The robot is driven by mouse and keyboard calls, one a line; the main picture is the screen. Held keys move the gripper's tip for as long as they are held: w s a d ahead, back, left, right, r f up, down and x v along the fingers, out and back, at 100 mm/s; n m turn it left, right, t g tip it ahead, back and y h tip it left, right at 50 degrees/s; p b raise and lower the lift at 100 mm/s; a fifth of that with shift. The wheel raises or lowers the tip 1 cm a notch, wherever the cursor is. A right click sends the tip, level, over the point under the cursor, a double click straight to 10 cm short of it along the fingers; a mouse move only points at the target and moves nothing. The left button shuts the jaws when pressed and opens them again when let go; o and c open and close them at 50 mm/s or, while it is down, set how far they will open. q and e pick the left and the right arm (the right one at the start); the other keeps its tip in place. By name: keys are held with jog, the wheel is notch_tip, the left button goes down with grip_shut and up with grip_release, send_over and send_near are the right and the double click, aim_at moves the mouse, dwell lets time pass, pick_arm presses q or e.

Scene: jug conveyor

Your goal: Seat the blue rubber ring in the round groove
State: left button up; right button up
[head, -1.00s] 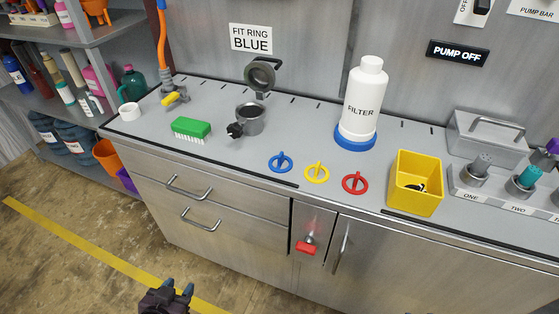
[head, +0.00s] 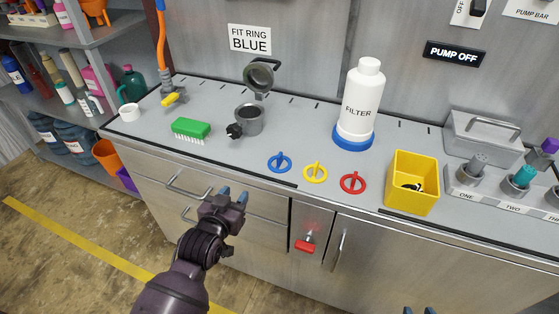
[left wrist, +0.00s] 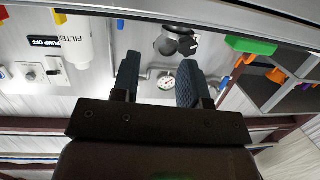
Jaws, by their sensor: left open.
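The blue ring (head: 280,162), with a raised bar across it, lies flat on the grey counter near its front edge, leftmost of three rings. A grey metal cup (head: 249,120) with a side knob stands behind and left of it, its round lid (head: 261,76) tilted up. No groove can be made out in it. My left gripper (head: 233,194) is open and empty, in front of the counter by the drawers, below and left of the blue ring. Its two fingers also show apart in the left wrist view (left wrist: 158,75). Only tips of my right gripper (head: 419,310) show at the bottom edge.
A yellow ring (head: 315,172) and a red ring (head: 352,182) lie right of the blue one. A white filter bottle (head: 362,98), a yellow bin (head: 412,186) and a green brush (head: 191,128) stand around. A sign (head: 250,40) reads "FIT RING BLUE".

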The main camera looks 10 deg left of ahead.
pick_arm(q)
jog(key=h, duration=0.1)
send_near(278, 158)
jog(key=a, duration=0.2)
jog(key=shift+m, duration=0.3)
jog(key=x, duration=0.3)
jog(key=d+x, duration=0.1)
jog(key=x, duration=0.2)
jog(key=shift+s+d, duration=0.1)
jog(key=shift+d, duration=0.1)
jog(key=shift+d+x, duration=0.15)
jog(key=shift+x, duration=1.3)
jog(key=shift+d+x, duration=0.1)
jog(key=shift+x, duration=1.3)
jog(key=shift+r, duration=0.1)
grip_shut()
